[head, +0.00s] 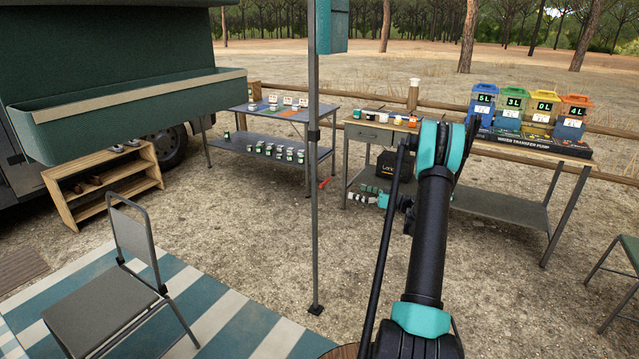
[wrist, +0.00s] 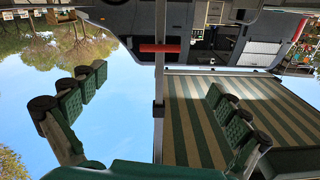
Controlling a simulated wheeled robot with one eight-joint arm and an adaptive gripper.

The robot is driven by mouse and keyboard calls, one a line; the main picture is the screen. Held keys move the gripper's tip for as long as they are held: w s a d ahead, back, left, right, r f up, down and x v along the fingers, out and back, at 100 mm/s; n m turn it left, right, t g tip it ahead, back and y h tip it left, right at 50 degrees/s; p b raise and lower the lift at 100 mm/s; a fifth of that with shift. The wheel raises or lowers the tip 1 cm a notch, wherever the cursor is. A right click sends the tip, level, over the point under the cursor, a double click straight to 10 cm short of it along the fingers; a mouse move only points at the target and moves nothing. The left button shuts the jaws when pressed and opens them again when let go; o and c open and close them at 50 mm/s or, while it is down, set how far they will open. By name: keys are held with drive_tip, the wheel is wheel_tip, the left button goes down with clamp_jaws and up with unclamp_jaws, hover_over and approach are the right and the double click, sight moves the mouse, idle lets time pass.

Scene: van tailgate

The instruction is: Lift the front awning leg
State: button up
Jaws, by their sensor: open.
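The awning leg (head: 315,220) is a thin grey upright pole in the head view. Its small dark foot (head: 315,309) stands on the gravel beside the striped mat. A dark collar (head: 313,135) sits partway up, and a red handle (head: 325,183) sticks out lower down. In the wrist view the leg (wrist: 159,120) runs down the middle, with the red handle (wrist: 160,48) crossing it. My gripper (wrist: 155,85) is open, its green-padded fingers spread wide on either side of the leg in that view. In the head view it shows small, right of the leg and apart from it.
A folding chair (head: 95,305) stands on the striped mat (head: 235,318) at left. Behind the leg are a table with small jars (head: 265,148) and a workbench (head: 500,204) with coloured containers. A wooden shelf (head: 105,187) stands beside the van. The gravel around the foot is clear.

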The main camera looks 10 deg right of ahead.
sight(323, 182)
drive_tip(key=x, duration=1.7)
drive_tip(key=shift+w+a, duration=0.1)
drive_tip(key=c, duration=1.7)
